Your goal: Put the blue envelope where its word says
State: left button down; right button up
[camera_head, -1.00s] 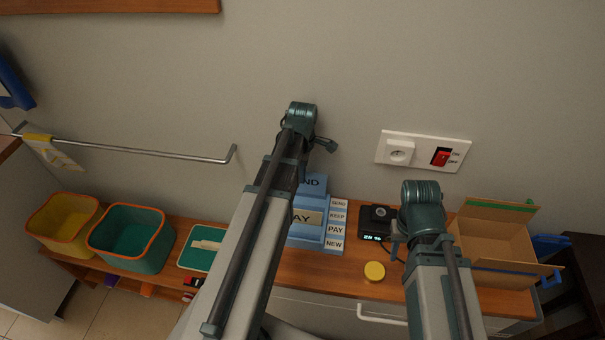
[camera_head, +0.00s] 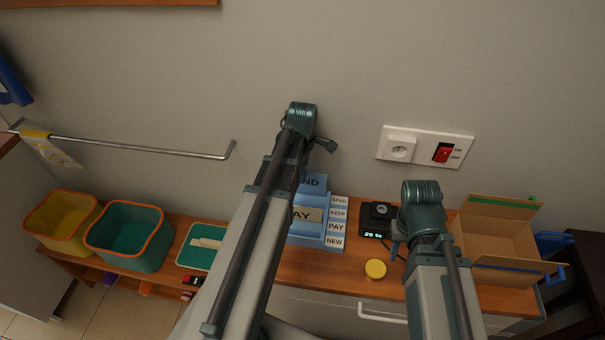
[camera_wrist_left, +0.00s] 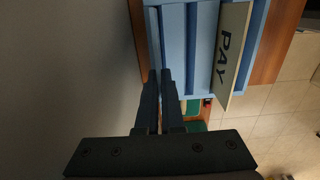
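The blue envelope (camera_head: 314,182) stands upright at the back of the blue letter rack (camera_head: 334,258); only the letters "ND" show, the rest is behind my left arm. The rack's side labels read SEND, KEEP, PAY and NEW from back to front. A cream PAY envelope (camera_head: 308,215) stands further forward in it and shows in the left wrist view (camera_wrist_left: 232,55). My left gripper (camera_wrist_left: 160,74) has its fingers close together at the rack's end, apparently on the thin envelope edge; its tips are hidden in the head view. My right gripper (camera_head: 396,250) hangs down; its fingers are unclear.
A black device with a lit display (camera_head: 375,222) and a yellow round lid (camera_head: 376,268) are right of the rack. An open cardboard box (camera_head: 495,240) stands further right. Yellow (camera_head: 62,218) and teal (camera_head: 128,238) bins stand left. The wall is close behind.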

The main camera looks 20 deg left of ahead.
aim_at(302, 193)
pick_arm(q)
jog(key=shift+f+b, duration=1.65)
jog(key=shift+f, duration=0.1)
jog(key=c, duration=1)
grip_release()
jog(key=shift+r, duration=0.1)
notch_tip(302, 193, up, 6)
jog(key=p, duration=0.6)
